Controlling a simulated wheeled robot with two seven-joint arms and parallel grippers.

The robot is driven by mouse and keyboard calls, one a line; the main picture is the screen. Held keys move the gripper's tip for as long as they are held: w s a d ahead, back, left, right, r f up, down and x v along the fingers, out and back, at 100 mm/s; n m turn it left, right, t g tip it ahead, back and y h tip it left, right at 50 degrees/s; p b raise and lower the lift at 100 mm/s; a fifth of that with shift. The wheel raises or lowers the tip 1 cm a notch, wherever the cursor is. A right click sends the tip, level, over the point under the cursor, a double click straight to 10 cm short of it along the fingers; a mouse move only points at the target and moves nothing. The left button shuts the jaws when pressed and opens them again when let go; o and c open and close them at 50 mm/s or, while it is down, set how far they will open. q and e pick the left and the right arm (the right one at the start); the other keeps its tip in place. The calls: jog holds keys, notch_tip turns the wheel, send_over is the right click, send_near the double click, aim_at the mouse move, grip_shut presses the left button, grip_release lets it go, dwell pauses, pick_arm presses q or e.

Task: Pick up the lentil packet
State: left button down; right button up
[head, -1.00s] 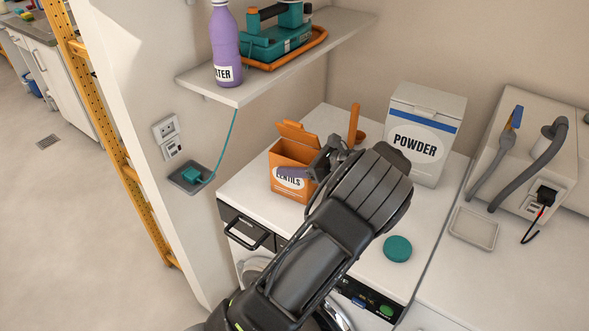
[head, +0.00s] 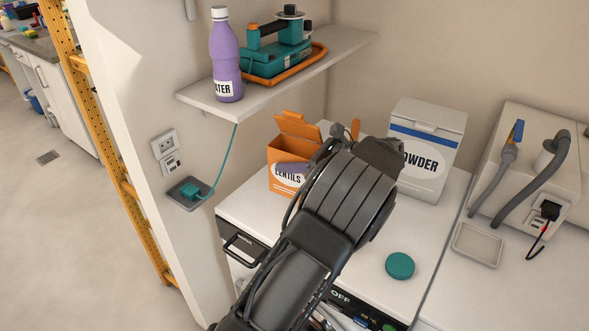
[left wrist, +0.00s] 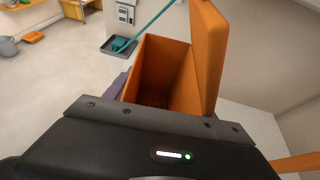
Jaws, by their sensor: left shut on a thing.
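The lentil packet (head: 283,158) is an orange box with its top flap open and a white label, part of which reads "LENTILS". It is in the middle of the head view, over the white worktop. My left gripper (head: 297,166) is shut on it, with a purple finger lying across the front face. The wrist and forearm hide the packet's right side. In the left wrist view, I look into the open top of the packet (left wrist: 160,72), and the raised flap stands at the right. My right gripper is not in view.
A white powder box (head: 425,150) stands right of my wrist, and a teal disc (head: 400,266) lies in front of it. An orange handle (head: 355,130) shows behind my wrist. A shelf (head: 285,85) above holds a purple bottle (head: 227,65) and a teal device (head: 275,60).

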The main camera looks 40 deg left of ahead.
pick_arm(q)
jog(key=shift+r+b, duration=0.3)
jog(key=shift+r, duration=1.35)
jog(key=shift+s, duration=0.1)
